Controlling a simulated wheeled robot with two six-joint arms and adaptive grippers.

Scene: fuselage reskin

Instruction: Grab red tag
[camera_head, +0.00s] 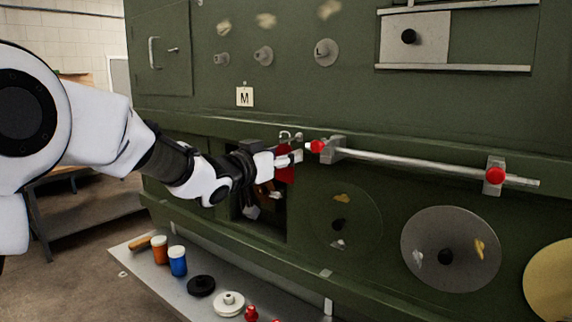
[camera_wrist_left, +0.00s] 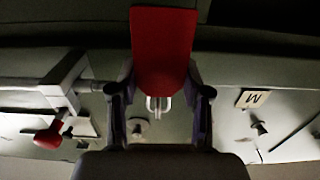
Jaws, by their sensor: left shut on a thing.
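The red tag (camera_wrist_left: 162,50) fills the top middle of the left wrist view, between the two fingers. My left gripper (camera_wrist_left: 161,85) is shut on the red tag. A metal hook or shackle (camera_wrist_left: 158,103) shows just below the tag; I cannot tell whether the tag still hangs on it. In the head view the red tag (camera_head: 285,170) shows partly behind my left gripper (camera_head: 292,157), in front of the green panel near a dark opening. The shackle (camera_head: 291,136) is just above it. My right gripper is in neither view.
A metal rail (camera_head: 420,167) with red knobs runs right of the gripper. A dark opening (camera_head: 275,215) lies below it. A shelf (camera_head: 195,292) holds an orange jar (camera_head: 159,245), a blue jar (camera_head: 177,261) and round discs. A plate marked M (camera_head: 244,97) is above left.

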